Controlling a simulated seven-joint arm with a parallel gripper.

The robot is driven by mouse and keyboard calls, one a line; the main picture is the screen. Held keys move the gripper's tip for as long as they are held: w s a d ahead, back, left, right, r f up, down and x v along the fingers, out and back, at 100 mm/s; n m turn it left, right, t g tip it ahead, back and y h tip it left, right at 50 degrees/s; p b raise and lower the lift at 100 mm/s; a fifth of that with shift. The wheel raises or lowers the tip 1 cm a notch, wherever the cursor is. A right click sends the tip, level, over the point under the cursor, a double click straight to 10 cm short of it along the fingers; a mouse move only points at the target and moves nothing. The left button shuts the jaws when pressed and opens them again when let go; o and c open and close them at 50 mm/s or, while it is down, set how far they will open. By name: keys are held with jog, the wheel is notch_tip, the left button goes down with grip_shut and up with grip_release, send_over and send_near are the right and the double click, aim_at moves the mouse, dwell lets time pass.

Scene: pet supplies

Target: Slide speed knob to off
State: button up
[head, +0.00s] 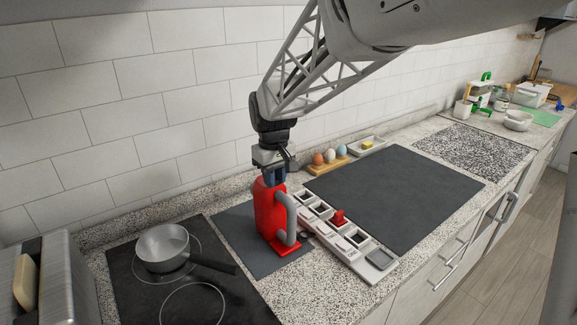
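A red appliance (268,212) with a grey handle (288,218) stands upright on a dark mat at the centre of the head view; it looks like a hand mixer. My gripper (274,178) points down at its top end, with bluish fingertips touching it or very close to it. The speed knob cannot be made out; the gripper covers part of the top of the appliance. Whether the fingers are open or shut on something is too small to tell.
Right of the appliance lies a long white compartment tray (380,259) with small parts and a red piece (338,217). A pot (163,247) sits on the hob at left. Eggs on a wooden holder (330,164) stand behind, near the tiled wall. A large dark mat (400,190) is clear.

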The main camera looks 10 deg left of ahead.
grip_shut()
jog(key=shift+w+a, duration=1)
jog(key=o, duration=0.6)
grip_release()
jog(key=shift+r, duration=0.1)
notch_tip(320, 180, up, 8)
